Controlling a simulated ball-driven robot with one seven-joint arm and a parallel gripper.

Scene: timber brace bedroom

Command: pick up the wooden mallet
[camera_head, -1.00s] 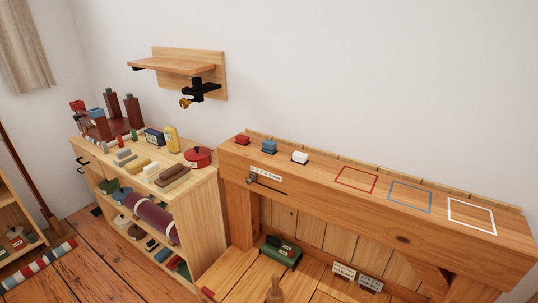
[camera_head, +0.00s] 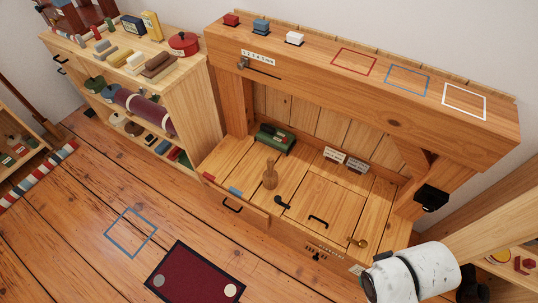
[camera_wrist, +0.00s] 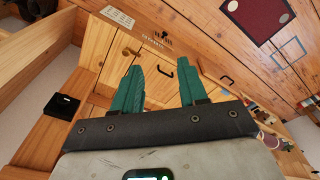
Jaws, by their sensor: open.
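The wooden mallet (camera_head: 270,174) appears to be the turned wooden piece standing upright on the low timber bench top (camera_head: 235,160) in the head view. It has a thick lower part and a narrower upper end. My gripper (camera_wrist: 160,68) shows in the wrist view with two green fingers spread apart and nothing between them. It points toward the bench's front with its dark handles. I cannot make out the mallet in the wrist view. In the head view, my white arm is at the lower right, well apart from the mallet.
A brass knob (camera_head: 358,242) is farther right. The thick upper beam (camera_head: 330,85) overhangs the bench's back. A dark red mat (camera_head: 195,277) lies on the floor.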

